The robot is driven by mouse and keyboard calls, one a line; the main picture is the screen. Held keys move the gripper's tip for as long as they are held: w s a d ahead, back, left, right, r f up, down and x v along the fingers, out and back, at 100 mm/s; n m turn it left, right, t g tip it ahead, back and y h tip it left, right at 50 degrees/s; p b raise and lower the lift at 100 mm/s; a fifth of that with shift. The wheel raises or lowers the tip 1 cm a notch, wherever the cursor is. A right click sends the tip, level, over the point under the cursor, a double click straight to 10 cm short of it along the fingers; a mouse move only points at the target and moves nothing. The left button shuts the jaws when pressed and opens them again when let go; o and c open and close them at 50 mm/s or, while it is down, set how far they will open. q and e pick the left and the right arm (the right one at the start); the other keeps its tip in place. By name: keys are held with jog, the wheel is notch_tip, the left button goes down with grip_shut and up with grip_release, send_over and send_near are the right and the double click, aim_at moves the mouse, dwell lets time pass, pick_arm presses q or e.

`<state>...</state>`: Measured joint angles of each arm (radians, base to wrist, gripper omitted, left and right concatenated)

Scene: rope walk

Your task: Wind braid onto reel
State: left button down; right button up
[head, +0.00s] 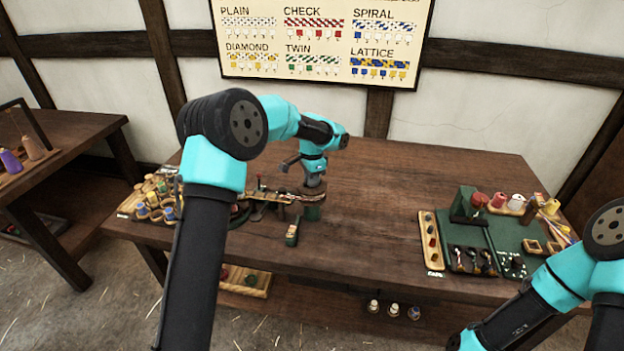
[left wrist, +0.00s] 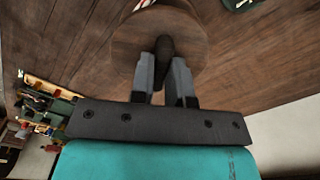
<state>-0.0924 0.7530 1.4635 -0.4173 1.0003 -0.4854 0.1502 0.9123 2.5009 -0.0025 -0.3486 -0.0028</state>
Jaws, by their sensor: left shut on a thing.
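The reel (head: 313,197) stands near the middle of the table, with a round wooden top and a green lower part. In the left wrist view its round wooden disc (left wrist: 125,45) lies just below my fingers. My left gripper (head: 314,182) is over the reel. In the left wrist view the left gripper (left wrist: 165,82) is shut on a dark upright knob (left wrist: 165,47) on the disc. A bit of red-and-white braid (left wrist: 143,3) shows beyond the disc's edge. My right gripper is out of view; only its arm shows at the lower right.
A tray of bobbins (head: 153,204) lies left of the reel, partly behind my left arm. A green stand (head: 480,225) with spools and small tools is at the right. The table (head: 385,205) between is clear. A pattern chart (head: 320,40) hangs behind.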

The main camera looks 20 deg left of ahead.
pick_arm(q)
jog(key=n, duration=0.3)
jog(key=shift+n, duration=0.4)
jog(key=n, duration=0.3)
jog(key=shift+n, duration=0.3)
jog(key=n, duration=0.4)
jog(key=shift+n, duration=0.3)
jog(key=n, duration=0.3)
jog(key=shift+n, duration=0.3)
jog(key=n, duration=1.3)
jog(key=c, duration=1.1)
grip_release()
